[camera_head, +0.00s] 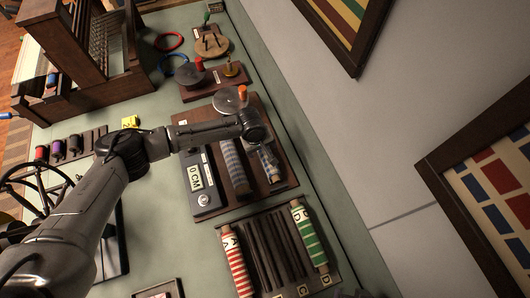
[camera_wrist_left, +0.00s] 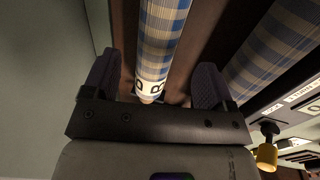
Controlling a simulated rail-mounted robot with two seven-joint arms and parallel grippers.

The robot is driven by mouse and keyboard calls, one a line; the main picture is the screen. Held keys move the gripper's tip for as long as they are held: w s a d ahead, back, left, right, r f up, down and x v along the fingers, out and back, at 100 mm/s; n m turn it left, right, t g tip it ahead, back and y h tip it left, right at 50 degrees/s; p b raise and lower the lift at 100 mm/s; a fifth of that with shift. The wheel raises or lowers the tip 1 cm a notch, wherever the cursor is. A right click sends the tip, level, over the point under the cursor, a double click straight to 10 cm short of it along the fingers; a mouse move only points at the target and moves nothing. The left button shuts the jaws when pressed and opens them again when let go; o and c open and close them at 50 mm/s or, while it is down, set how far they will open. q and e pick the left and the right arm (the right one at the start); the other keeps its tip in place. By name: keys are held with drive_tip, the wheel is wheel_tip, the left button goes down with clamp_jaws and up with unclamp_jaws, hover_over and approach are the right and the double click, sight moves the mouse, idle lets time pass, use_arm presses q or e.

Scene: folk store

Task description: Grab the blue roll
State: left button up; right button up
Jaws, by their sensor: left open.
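A blue-and-white checked roll (camera_wrist_left: 162,38) with dark letters near its end lies between the two fingers of my left gripper (camera_wrist_left: 153,82) in the left wrist view. The fingers stand apart on either side of it, and I see no clear contact. In the head view my left gripper (camera_head: 266,152) is over the right one of two blue-grey rolls on a dark wooden board. A second blue checked roll (camera_wrist_left: 268,55) lies to the right in the left wrist view; it also shows in the head view (camera_head: 234,165). My right gripper is not in view.
A dark rack (camera_head: 276,255) holds a red-striped roll (camera_head: 236,265) and a green-striped roll (camera_head: 309,238). A black device reading "0 CM" (camera_head: 195,176) stands left of the blue rolls. A wooden loom-like frame (camera_head: 75,50) stands at top left. The wall is close on the right.

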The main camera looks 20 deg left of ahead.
sight(264, 152)
use_arm(q)
drive_tip(key=shift+w+d+f+b, duration=0.1)
drive_tip(key=shift+d+f+b, duration=0.05)
drive_tip(key=shift+f, duration=0.65)
drive_tip(key=shift+w+d+f+b, duration=0.1)
drive_tip(key=shift+w+d+f, duration=0.1)
drive_tip(key=shift+f, duration=0.55)
drive_tip(key=shift+w+d+f+b, duration=0.1)
drive_tip(key=shift+d+f+b, duration=0.05)
drive_tip(key=shift+f, duration=0.65)
drive_tip(key=shift+c, duration=0.4)
drive_tip(key=c, duration=1)
